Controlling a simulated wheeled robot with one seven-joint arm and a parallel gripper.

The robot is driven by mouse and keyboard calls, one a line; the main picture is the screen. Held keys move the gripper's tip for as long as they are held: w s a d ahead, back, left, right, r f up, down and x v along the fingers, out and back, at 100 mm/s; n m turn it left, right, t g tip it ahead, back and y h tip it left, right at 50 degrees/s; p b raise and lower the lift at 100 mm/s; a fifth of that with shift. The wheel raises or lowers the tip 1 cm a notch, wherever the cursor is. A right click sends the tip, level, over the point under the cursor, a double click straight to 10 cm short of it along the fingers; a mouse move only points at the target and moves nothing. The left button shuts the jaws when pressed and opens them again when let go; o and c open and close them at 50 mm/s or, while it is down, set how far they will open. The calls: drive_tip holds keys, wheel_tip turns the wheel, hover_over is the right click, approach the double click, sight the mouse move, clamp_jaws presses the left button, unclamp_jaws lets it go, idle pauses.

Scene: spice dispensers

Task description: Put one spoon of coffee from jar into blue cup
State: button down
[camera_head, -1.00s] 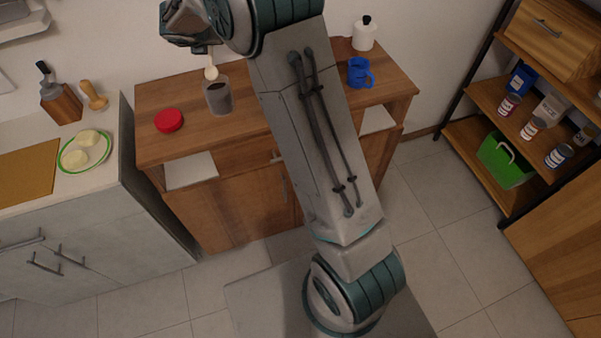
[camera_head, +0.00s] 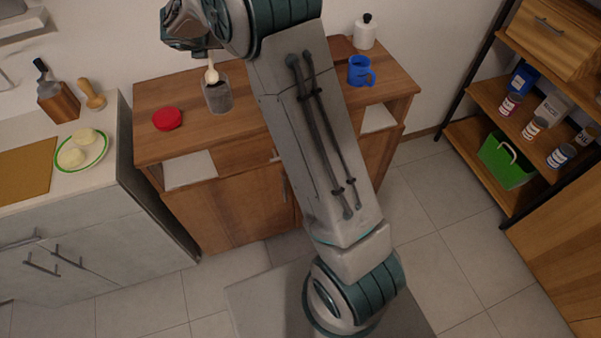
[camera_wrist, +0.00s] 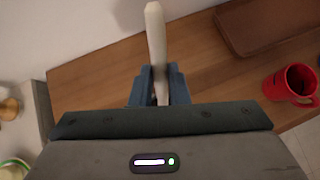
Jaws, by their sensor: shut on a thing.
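In the head view, the clear jar (camera_head: 218,98) with dark contents stands open on the wooden cabinet. The pale spoon (camera_head: 211,76) has its bowl at the jar's mouth; I cannot tell whether it is inside or just above, or whether it carries coffee. My gripper (camera_wrist: 160,86) is shut on the spoon, whose pale handle (camera_wrist: 156,40) stands between the fingers in the wrist view. The blue cup (camera_head: 359,71) stands upright at the cabinet's right; its inside is not clear. A cup in the same area looks red in the wrist view (camera_wrist: 290,84).
A red lid (camera_head: 167,119) lies left of the jar. A white bottle (camera_head: 365,34) with a black top stands behind the cup. A brown board (camera_head: 341,47) lies near the wall. My arm crosses between jar and cup in the head view.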

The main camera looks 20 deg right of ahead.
sight(210, 58)
drive_tip(key=shift+f+b, duration=1.7)
drive_tip(key=shift+f, duration=0.6)
drive_tip(key=shift+r+p, duration=1.7)
drive_tip(key=shift+p, duration=0.05)
drive_tip(key=shift+r+p, duration=1.7)
drive_tip(key=shift+r+p, duration=0.15)
drive_tip(key=shift+p, duration=0.4)
drive_tip(key=g+p, duration=0.1)
drive_tip(key=p, duration=0.4)
